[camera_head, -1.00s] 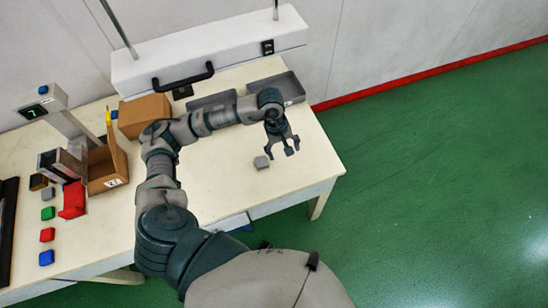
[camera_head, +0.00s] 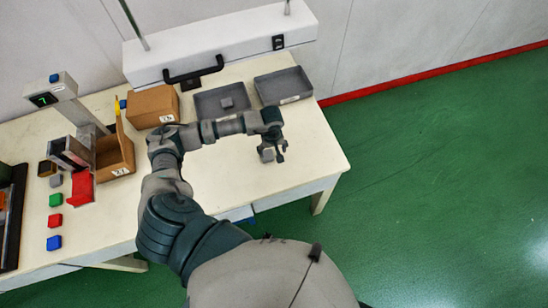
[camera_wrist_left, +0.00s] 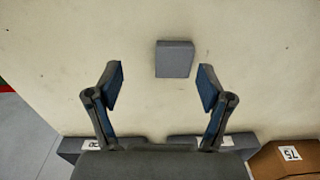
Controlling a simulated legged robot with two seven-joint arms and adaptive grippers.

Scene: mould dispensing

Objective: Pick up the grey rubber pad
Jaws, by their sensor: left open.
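The grey rubber pad (camera_head: 267,155) lies on the cream table near its right end. In the wrist view the pad (camera_wrist_left: 175,58) is a plain grey block lying flat, just ahead of the fingertips and a little right of their middle. My left gripper (camera_head: 273,155) is over the pad and partly hides it in the head view. In the wrist view its two fingers (camera_wrist_left: 161,84) are wide apart with nothing between them. My right gripper is not in view.
Two grey trays stand behind my left arm; the left one (camera_head: 207,106) holds a grey block (camera_head: 227,103), the right one (camera_head: 282,84) looks empty. A closed carton (camera_head: 152,107), an open carton (camera_head: 116,157) and several coloured blocks are further left. The table's right end is clear.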

